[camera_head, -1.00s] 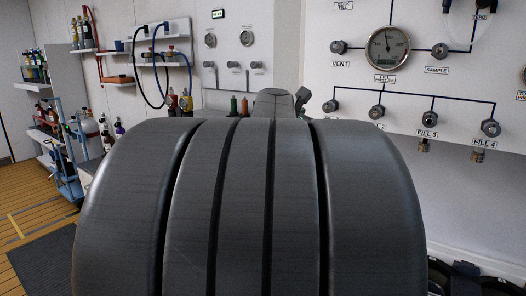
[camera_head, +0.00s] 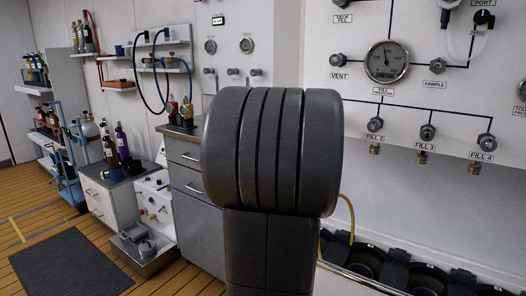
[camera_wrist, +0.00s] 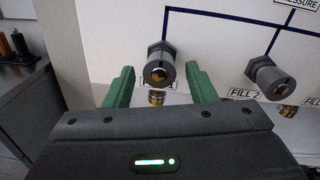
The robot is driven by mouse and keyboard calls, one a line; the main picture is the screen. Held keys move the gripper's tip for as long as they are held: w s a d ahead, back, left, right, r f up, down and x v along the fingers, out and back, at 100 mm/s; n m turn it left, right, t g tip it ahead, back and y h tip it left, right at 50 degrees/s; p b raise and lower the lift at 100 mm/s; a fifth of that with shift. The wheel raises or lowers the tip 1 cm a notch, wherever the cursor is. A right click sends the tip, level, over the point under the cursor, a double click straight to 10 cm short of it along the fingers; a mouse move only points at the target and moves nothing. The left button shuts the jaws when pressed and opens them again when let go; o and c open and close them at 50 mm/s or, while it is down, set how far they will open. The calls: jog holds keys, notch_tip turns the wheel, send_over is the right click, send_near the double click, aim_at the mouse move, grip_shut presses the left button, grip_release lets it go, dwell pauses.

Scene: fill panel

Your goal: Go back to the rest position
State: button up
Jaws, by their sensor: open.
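My gripper (camera_wrist: 160,72) shows in the wrist view with its two green fingers apart and nothing held between them. A dark valve knob (camera_wrist: 159,66) with a brass centre appears between the fingertips, with a gap on both sides. How far the fingers reach along it I cannot tell. The FILL 2 knob (camera_wrist: 267,75) is to the right, outside the fingers. In the head view my own arm rises in the middle and hides my gripper and that left knob. The FILL 2 knob (camera_head: 375,124) shows just right of my arm.
The white panel (camera_head: 350,100) carries a gauge (camera_head: 386,62), the FILL 3 knob (camera_head: 427,132) and the FILL 4 knob (camera_head: 487,142). Dark round-topped items (camera_head: 365,262) stand low at right. A grey cabinet (camera_head: 196,225) is left of my arm. Open floor (camera_head: 160,285) lies at lower left.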

jog(key=shift+s+r+n+g+p, duration=0.1)
jog(key=shift+n+g+p, duration=0.1)
jog(key=shift+n+p, duration=2.7)
jog(key=shift+r+n+g+p, duration=0.15)
jog(key=shift+n+p, duration=1.65)
jog(key=shift+n, duration=2.2)
jog(key=shift+f, duration=0.1)
